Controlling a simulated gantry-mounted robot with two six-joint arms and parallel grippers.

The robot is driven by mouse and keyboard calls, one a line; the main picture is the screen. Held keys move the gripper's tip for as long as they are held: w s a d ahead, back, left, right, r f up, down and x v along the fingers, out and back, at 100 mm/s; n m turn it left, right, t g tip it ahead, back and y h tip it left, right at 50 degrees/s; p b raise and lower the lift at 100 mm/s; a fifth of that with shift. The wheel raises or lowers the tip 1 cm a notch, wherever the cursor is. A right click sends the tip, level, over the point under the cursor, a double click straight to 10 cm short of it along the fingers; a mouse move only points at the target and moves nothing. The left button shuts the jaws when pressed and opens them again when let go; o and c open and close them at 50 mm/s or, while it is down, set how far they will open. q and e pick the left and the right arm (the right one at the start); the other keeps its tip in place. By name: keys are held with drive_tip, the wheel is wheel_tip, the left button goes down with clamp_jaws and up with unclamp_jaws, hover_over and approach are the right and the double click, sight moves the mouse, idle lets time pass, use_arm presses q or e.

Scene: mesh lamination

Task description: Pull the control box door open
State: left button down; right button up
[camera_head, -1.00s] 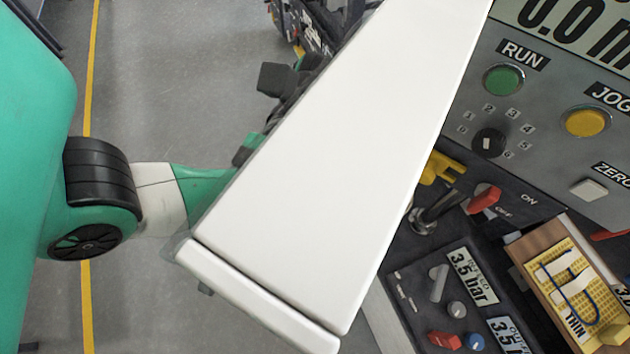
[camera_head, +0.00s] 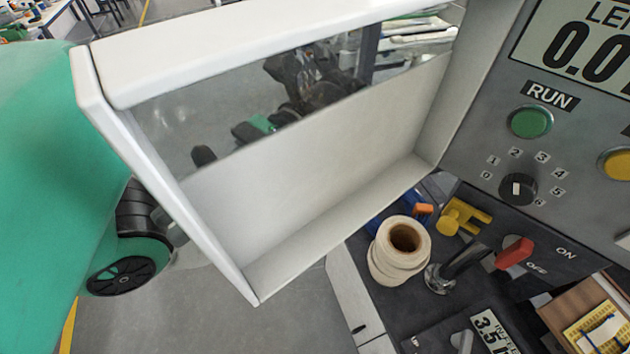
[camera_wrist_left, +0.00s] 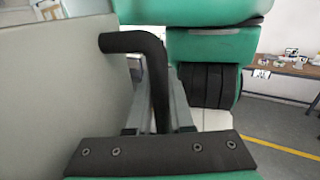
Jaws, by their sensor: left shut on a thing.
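The control box door (camera_head: 310,190), a white framed panel with a window, stands swung out in the head view, its inner side facing me. Its right edge meets the grey control panel (camera_head: 465,150). My left arm is beyond the door and shows partly through the window. In the left wrist view the door is a pale panel (camera_wrist_left: 50,95) at the left. My left gripper (camera_wrist_left: 160,105) is shut on the black bar handle (camera_wrist_left: 130,42) there. The fingertips are hard to see in the head view. My right gripper is not in view.
On the right are a green RUN button (camera_head: 531,122), a black dial (camera_head: 517,189) and a red switch (camera_head: 514,253). Tape rolls (camera_head: 400,250) and a yellow part (camera_head: 465,216) lie below the door. Open floor (camera_head: 220,325) is at lower left.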

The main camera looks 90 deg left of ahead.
use_arm(q)
drive_tip(key=c, duration=1.1)
unclamp_jaws()
drive_tip(key=b+v, duration=0.5)
drive_tip(key=v, duration=0.6)
drive_tip(key=shift+w+a+r, duration=0.1)
drive_tip(key=shift+w+a, duration=0.1)
drive_tip(key=shift+a, duration=0.05)
